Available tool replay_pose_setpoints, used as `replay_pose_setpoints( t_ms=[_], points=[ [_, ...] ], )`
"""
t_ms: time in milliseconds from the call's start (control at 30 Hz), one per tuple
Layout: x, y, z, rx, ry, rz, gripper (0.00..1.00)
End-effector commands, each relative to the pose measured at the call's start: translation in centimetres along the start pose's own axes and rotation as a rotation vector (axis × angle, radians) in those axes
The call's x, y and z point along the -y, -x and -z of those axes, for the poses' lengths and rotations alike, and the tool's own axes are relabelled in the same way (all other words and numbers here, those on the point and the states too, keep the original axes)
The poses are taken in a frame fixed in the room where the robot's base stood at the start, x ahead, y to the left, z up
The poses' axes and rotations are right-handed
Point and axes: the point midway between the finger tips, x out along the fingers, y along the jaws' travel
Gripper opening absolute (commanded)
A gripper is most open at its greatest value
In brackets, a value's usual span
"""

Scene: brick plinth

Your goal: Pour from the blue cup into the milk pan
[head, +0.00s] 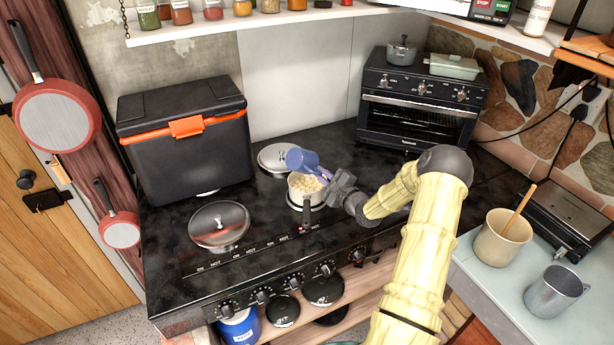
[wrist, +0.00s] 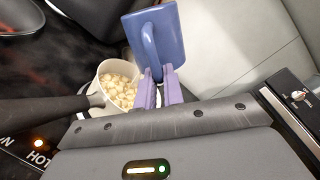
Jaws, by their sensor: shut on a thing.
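The blue cup (head: 298,159) is tilted on its side above the milk pan in the head view. My gripper (head: 317,174) is shut on the cup's handle. In the wrist view the cup (wrist: 155,38) shows its side and handle, with my gripper's purple fingers (wrist: 159,84) at the handle. The inside of the cup is hidden there. The white milk pan (head: 303,196) stands on the stove, its dark handle towards the front. The pan (wrist: 101,83) also shows in the wrist view, with several pale lumps inside it.
A lidded pan (head: 219,226) stands at the left of the black stove top, and a round metal lid (head: 273,157) is behind the milk pan. A black cool box (head: 187,147) and a toaster oven (head: 418,104) stand at the back. A beige pot (head: 499,243) and grey mug (head: 553,293) are at right.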

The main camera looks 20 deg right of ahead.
Motion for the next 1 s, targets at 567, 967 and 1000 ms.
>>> replay_pose_setpoints(
  t_ms=[567, 967, 1000],
  points=[
    [-0.8, 0.0, -1.6, 0.001, 0.428, 0.0, 0.0],
    [-0.8, 0.0, -1.5, -0.001, 0.425, 0.0, 0.0],
    [-0.8, 0.0, -1.5, -0.001, 0.426, 0.0, 0.0]
  ],
)
